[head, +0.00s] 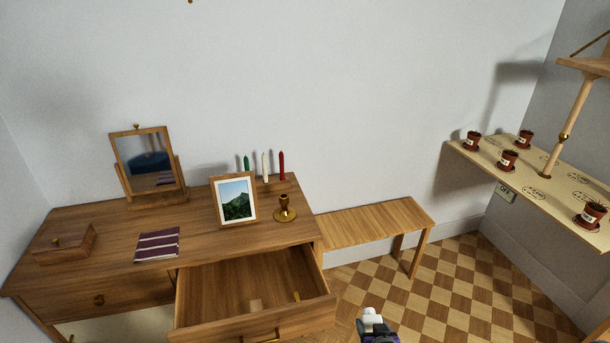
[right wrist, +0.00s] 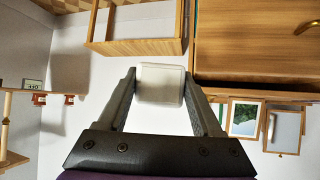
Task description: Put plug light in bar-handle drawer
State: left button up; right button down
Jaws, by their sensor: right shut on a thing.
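The plug light is a small white block with rounded edges (right wrist: 161,83); it also shows at the bottom of the head view (head: 372,314). My right gripper (right wrist: 160,88) is shut on it, one finger on each side. In the head view this gripper (head: 371,328) is at the bottom edge, right of the open drawer. The bar-handle drawer (head: 325,299) is pulled out from the dresser's right side; its brass bar handle (head: 262,337) is at the bottom edge. My left gripper is not in view.
The dresser top holds a mirror (head: 146,160), picture frame (head: 234,200), candlestick (head: 285,208), candles, cloth and wooden box. A bench (head: 375,222) and potted-plant shelf (head: 540,178) stand right.

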aim_at(229, 304)
jog(key=i+l, duration=0.2)
jog(key=l, duration=0.15)
jog(key=i+l+u, duration=0.25)
jog(key=l+u, duration=0.2)
jog(key=l, duration=0.3)
jog(key=i+u, duration=0.1)
jog(key=u, duration=0.3)
jog(key=i+j+u, duration=0.1)
jog(key=u, duration=0.3)
jog(key=i+u, duration=0.1)
jog(key=u, duration=0.3)
jog(key=i, duration=0.25)
